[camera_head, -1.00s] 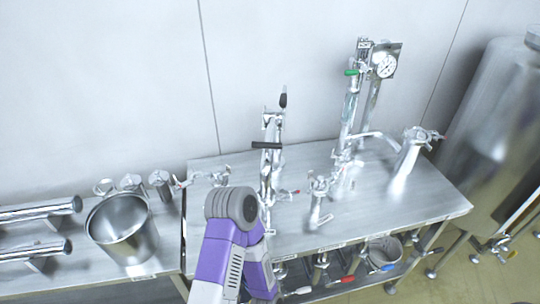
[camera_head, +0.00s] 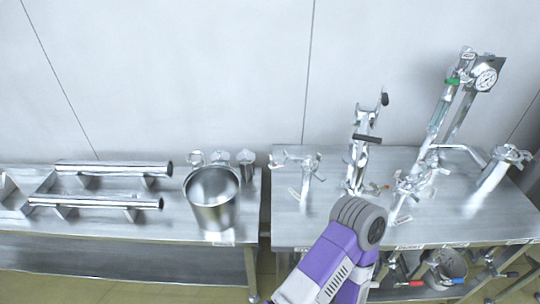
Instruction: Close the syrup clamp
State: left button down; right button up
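Which fitting is the syrup clamp cannot be told for sure. On the right steel table (camera_head: 300,234) stand several shiny pipe fittings with clamps. At its left end is a fitting with small clamp arms (camera_head: 305,175). A fitting with a black-handled valve (camera_head: 362,145) stands behind my purple and grey arm. Other clamped fittings (camera_head: 406,190) stand to the right, one a thick slanted pipe (camera_head: 494,172) with a clamp on top. It is too small to tell which clamps are open. My arm rises from the bottom and hides part of the table. Neither gripper shows.
A steel pot (camera_head: 213,203) stands on the left table (camera_head: 90,225), beside two horizontal tubes (camera_head: 112,168) on supports. A gap separates the tables. A column with a pressure gauge (camera_head: 486,79) stands at the right. Coloured-handled valves (camera_head: 415,283) hang under the right table.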

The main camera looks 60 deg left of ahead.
aim_at(296, 159)
jog(key=k, duration=0.4)
jog(key=u, duration=0.85)
